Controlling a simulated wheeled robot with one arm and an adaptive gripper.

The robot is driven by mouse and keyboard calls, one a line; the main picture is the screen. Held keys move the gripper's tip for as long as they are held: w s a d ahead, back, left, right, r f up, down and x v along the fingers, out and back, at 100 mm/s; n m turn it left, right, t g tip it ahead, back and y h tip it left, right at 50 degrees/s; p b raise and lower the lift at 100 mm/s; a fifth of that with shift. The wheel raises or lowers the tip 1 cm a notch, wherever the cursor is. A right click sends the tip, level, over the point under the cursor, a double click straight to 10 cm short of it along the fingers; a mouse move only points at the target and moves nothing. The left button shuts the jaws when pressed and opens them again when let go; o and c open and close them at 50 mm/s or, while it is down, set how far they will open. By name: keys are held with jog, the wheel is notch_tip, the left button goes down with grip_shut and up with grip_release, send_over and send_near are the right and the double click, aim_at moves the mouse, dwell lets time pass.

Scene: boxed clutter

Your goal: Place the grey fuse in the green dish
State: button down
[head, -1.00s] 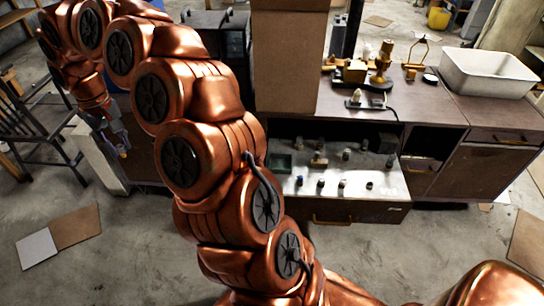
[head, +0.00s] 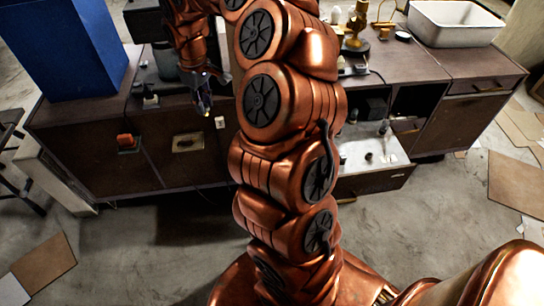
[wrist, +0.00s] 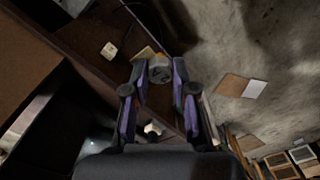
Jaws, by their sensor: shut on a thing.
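My gripper (head: 203,98) hangs in front of the cabinet, left of my arm's large links in the head view. In the wrist view my gripper (wrist: 159,72) is shut on a small round grey thing, which looks like the grey fuse (wrist: 160,74), held between the fingertips. The green dish is not in sight now; my arm covers the left part of the open drawer (head: 372,185).
A blue box (head: 75,50) stands on the cabinet top at the left. A white basin (head: 455,24) sits on the right counter. Cardboard sheets (head: 45,262) lie on the floor. The concrete floor before the cabinet is mostly clear.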

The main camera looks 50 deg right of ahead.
jog(key=s+d+f+n+b, duration=0.35)
jog(key=s+d+f, duration=0.2)
jog(key=s, duration=0.25)
jog(key=s+d+f+n+b, duration=0.3)
jog(key=s+d+f+b, duration=0.1)
jog(key=s+f, duration=0.4)
jog(key=s+d+f+n+b, duration=0.4)
jog(key=s+d+f, duration=0.1)
jog(key=s, duration=0.4)
jog(key=w+d, duration=0.1)
jog(key=w, duration=0.4)
jog(key=w+f, duration=0.1)
jog(key=w, duration=0.4)
jog(key=w+d, duration=0.1)
jog(key=w, duration=0.4)
jog(key=shift+w+d+f+b, duration=0.25)
jog(key=shift+d+f+b, duration=0.05)
jog(key=shift+f+b, duration=0.5)
jog(key=shift+f, duration=1.35)
jog(key=c, duration=0.9)
grip_release()
jog(key=shift+c, duration=0.2)
jog(key=shift+r, duration=0.1)
